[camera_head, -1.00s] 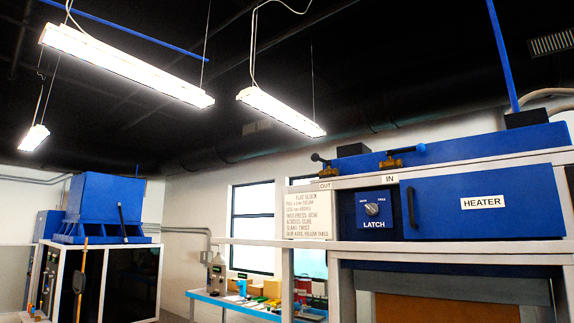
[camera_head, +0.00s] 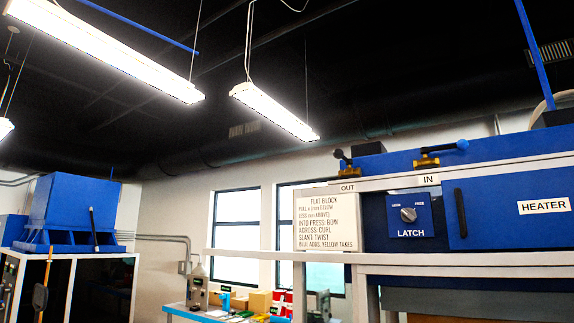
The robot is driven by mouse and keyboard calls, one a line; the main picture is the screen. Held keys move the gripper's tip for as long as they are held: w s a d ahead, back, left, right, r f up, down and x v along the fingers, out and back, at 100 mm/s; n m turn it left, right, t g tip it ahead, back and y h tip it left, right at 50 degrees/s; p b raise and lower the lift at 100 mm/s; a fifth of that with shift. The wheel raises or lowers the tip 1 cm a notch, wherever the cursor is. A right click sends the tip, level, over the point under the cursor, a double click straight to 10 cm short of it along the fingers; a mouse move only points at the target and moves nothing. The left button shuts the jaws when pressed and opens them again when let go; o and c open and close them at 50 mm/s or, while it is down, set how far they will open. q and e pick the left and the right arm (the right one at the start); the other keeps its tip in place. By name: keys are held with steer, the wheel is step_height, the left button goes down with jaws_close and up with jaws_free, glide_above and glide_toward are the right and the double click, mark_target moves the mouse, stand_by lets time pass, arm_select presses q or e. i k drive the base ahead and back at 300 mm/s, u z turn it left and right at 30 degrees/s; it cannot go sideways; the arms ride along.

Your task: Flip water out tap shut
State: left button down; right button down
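The water out tap is a small brass valve with a black lever (camera_head: 343,158), just above the OUT label (camera_head: 348,188) on top of the blue heater unit. Its black lever slants up to the left. To its right, the IN tap (camera_head: 428,160) has a brass body and a blue-tipped lever pointing right, above the IN label (camera_head: 429,180). Neither of my grippers shows in this view.
The blue heater cabinet (camera_head: 520,225) has a dark vertical handle and a LATCH knob panel (camera_head: 410,215). A pale rail (camera_head: 290,255) runs below a printed sign (camera_head: 322,215). A bench (camera_head: 190,312) with boxes stands behind, and a blue machine (camera_head: 75,210) at left.

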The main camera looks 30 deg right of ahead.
mark_target(338, 153)
steer(key=i, duration=0.65)
steer(key=z, duration=0.85)
steer(key=i, duration=0.5)
steer(key=z, duration=0.6)
